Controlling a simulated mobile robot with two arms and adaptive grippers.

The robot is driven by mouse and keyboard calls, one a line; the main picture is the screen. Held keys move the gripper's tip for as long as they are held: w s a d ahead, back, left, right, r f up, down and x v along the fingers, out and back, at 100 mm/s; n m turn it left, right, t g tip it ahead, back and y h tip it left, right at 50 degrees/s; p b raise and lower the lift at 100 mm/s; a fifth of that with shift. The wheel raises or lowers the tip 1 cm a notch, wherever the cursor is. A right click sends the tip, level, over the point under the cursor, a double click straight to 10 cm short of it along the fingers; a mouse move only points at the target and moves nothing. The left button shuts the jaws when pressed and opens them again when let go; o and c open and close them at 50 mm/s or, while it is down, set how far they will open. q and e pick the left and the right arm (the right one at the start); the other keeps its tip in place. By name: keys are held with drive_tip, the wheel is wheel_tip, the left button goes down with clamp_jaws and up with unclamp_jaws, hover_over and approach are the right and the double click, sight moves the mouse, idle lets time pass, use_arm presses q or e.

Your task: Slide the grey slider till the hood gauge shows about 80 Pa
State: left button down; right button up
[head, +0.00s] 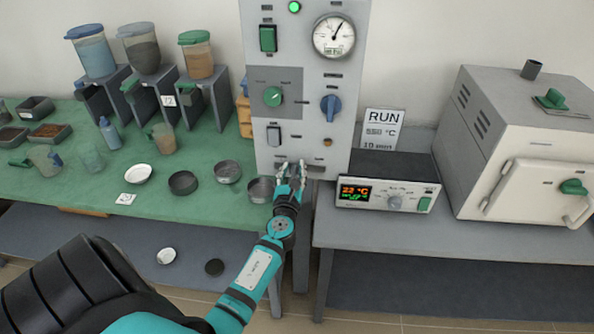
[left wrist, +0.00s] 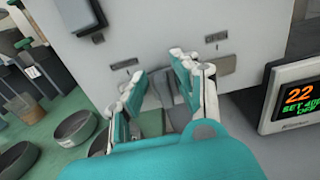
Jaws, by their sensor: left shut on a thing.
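The tall grey control panel (head: 310,110) stands at the middle of the head view. Its round white gauge (head: 334,36) is near the top, with the needle pointing up and slightly right; its digits are too small to read. My left gripper (head: 290,167) is at the panel's lower edge. In the left wrist view, my left gripper (left wrist: 155,88) has its fingers on both sides of a grey part, seemingly the grey slider (left wrist: 158,90), mostly hidden by the fingers. A dark slot (left wrist: 220,66) shows to the right of the fingers. My right gripper is out of view.
Metal bowls (head: 262,189) stand on the green bench left of the gripper. A controller box (head: 388,196) sits on the grey table to the right, beside a white furnace (head: 530,150). A green knob (head: 272,96) and blue knob (head: 330,104) stick out above the gripper.

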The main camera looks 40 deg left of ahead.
use_arm(q)
drive_tip(key=c, duration=1.3)
unclamp_jaws()
drive_tip(key=v, duration=1.2)
drive_tip(key=shift+a, duration=0.1)
drive_tip(key=s+d+f+n+g+h, duration=0.2)
drive_tip(key=s+d+f+n, duration=0.15)
drive_tip(key=f, duration=0.75)
drive_tip(key=s+d+f+n+g+h, duration=0.3)
drive_tip(key=s+f+n, duration=0.1)
drive_tip(key=f, duration=0.7)
drive_tip(key=s+d+f+n+g+h, duration=0.2)
drive_tip(key=s+d+f+n, duration=0.15)
drive_tip(key=f, duration=0.75)
drive_tip(key=s+d+f+n+g+h, duration=0.1)
drive_tip(key=s+f+n+g, duration=0.1)
drive_tip(key=s+f+n, duration=0.3)
drive_tip(key=s+d+f+n+g, duration=0.1)
drive_tip(key=s+f+n, duration=0.4)
drive_tip(key=s, duration=0.9)
drive_tip(key=s+d+f+n+g+h, duration=0.1)
drive_tip(key=s+f+n+g, duration=0.3)
drive_tip(key=s, duration=0.5)
drive_tip(key=shift+s+d+f+n+h, duration=0.1)
drive_tip(key=shift+f+n+h, duration=0.05)
drive_tip(key=shift+f+n, duration=0.4)
drive_tip(key=shift+s+d+f+n+h, duration=0.15)
drive_tip(key=shift+f+n, duration=0.3)
drive_tip(key=shift+n, duration=0.1)
